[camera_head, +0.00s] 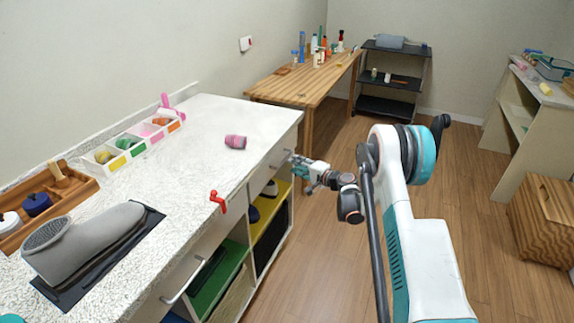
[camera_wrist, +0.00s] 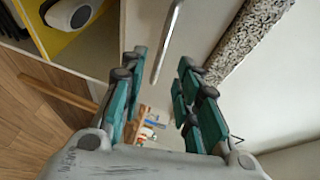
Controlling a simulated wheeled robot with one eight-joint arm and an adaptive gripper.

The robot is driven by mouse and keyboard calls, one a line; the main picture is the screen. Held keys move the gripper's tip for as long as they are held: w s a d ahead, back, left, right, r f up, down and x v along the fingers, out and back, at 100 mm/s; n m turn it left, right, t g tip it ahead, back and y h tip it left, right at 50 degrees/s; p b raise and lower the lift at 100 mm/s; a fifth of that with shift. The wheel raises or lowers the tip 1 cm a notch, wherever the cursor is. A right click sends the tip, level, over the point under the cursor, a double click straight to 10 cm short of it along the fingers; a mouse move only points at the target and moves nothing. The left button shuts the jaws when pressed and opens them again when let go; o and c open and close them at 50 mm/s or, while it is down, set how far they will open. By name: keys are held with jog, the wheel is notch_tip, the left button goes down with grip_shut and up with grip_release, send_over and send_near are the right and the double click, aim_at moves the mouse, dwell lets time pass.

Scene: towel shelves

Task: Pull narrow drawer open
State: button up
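The narrow drawer (camera_head: 263,179) is at the far end of the white-topped counter, just under the top. Its front looks flush with the counter face. Its metal bar handle (camera_head: 283,157) is beside my gripper (camera_head: 303,171), which is in front of the drawer. In the wrist view, the handle (camera_wrist: 168,42) runs into the gap between the teal fingers of my gripper (camera_wrist: 160,66). The fingers are apart, with visible space on both sides of the bar. I cannot see either finger touching it.
A wider drawer with a handle (camera_head: 182,279) is nearer along the counter. A red clamp-like item (camera_head: 218,201) is at the counter edge. Open shelves with a yellow board (camera_head: 270,211) lie below. The wooden floor (camera_head: 315,245) beside the counter is clear.

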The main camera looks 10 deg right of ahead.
jog(key=b+x, duration=0.1)
jog(key=x, duration=0.5)
jog(key=shift+w+b, duration=0.2)
jog(key=shift+b, duration=0.15)
jog(key=shift+a, duration=0.15)
grip_shut()
